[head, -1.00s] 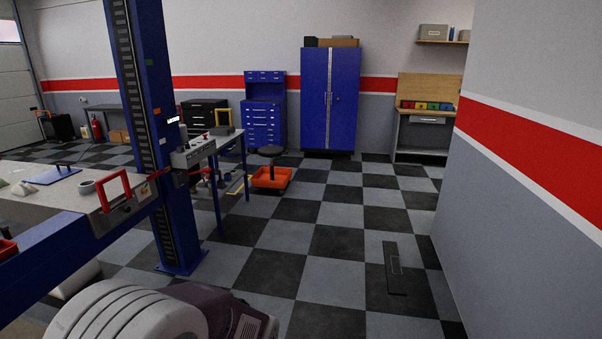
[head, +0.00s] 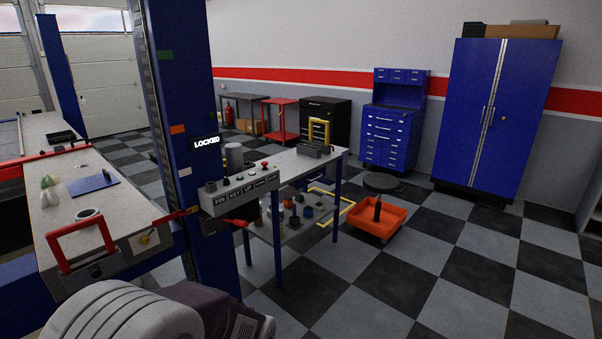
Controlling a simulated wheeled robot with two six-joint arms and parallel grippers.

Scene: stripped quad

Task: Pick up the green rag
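I cannot make out a green rag for sure. A small pale object with a greenish top (head: 48,190) is on the grey lift platform (head: 125,215) at the left, too small to identify. A blue flat panel (head: 85,194) with a dark tool on it lies beside it, and a roll of tape (head: 88,214) is nearer. Several small coloured items (head: 308,211) sit on the lower shelf of the metal table (head: 290,163). Neither of my grippers is in view; a white ribbed part of my own body fills the bottom left.
A blue lift post (head: 185,100) with a control box (head: 240,190) stands close ahead. An orange tray (head: 375,222) is on the floor right of the table. A blue cabinet (head: 490,110) stands at the back right. The checkered floor at front right is clear.

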